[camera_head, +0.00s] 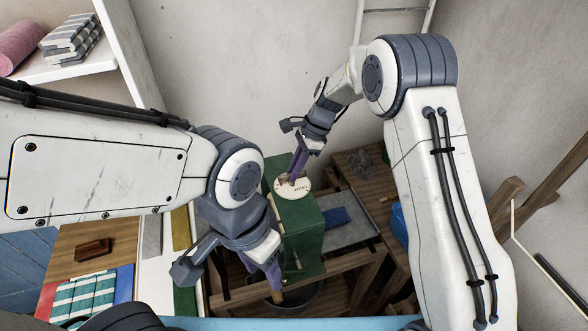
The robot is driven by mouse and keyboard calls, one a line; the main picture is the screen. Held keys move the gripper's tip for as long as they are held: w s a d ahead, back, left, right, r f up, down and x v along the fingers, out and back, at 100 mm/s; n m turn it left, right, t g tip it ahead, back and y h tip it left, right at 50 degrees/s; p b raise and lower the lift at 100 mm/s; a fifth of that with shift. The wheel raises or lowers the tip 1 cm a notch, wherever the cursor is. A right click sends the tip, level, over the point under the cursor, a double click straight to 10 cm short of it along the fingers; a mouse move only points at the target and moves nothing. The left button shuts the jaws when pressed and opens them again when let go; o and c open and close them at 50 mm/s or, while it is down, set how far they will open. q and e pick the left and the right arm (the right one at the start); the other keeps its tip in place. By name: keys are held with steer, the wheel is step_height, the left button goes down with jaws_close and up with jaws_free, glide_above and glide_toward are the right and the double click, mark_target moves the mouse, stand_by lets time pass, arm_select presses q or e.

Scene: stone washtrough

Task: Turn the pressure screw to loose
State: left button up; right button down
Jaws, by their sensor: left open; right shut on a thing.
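A green housing (304,218) stands in the middle of the view. A round white dial (298,190) with dark lettering, too small to read surely, lies on its top, with a small reddish mark (284,183) at its left side. My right gripper (292,176) reaches down from above and is shut at the dial's middle, on what appears to be the pressure screw, which its fingers mostly hide. My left gripper (273,278) is open and empty, low beside the housing's front left side, with a tan piece (277,297) just under its fingers.
A dark round tub (300,303) sits below the housing among wooden beams (345,262). A blue cloth (338,217) lies on a grey slab to the right. Folded striped cloths (84,297) and a brown block (93,250) lie at lower left. A wall shelf (85,67) is at upper left.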

steer(key=c, duration=0.9)
jaws_free()
steer(key=shift+d+r, duration=0.15)
steer(key=shift+r, duration=0.15)
steer(key=b+v, duration=0.3)
steer(key=v, duration=0.6)
steer(key=shift+d+r, duration=0.1)
steer(key=shift+r, duration=0.3)
